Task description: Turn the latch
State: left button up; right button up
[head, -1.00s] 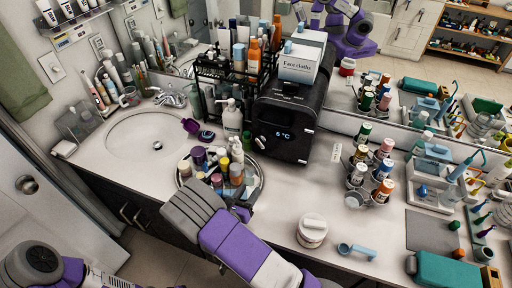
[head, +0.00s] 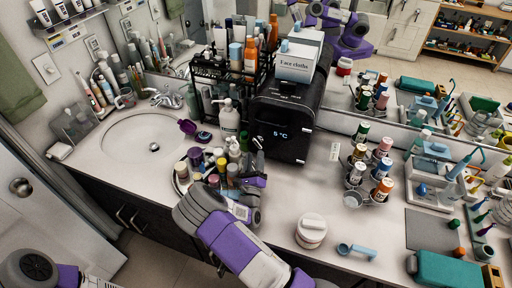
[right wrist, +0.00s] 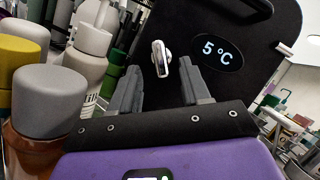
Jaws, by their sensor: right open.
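The latch (right wrist: 160,58) is a small silver, upright, rounded handle on the black front of a small fridge (head: 286,128) with a 5 °C display. In the right wrist view it shows just beyond and between my fingertips, apart from them as far as I can tell. In the head view the latch is hard to make out near my gripper. My right gripper (head: 257,160) is open and empty in front of the fridge's left side; its two grey fingers also show in the right wrist view (right wrist: 159,76). My left gripper is out of view.
A round tray of bottles and jars (head: 205,170) stands close to the left of my right gripper. A pump bottle (head: 229,118) is behind it. A face cloths box (head: 296,62) sits on the fridge. A white jar (head: 311,231) stands on the counter at front.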

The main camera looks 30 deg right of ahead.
aim_at(256, 144)
jog(key=shift+x, duration=2.7)
grip_shut()
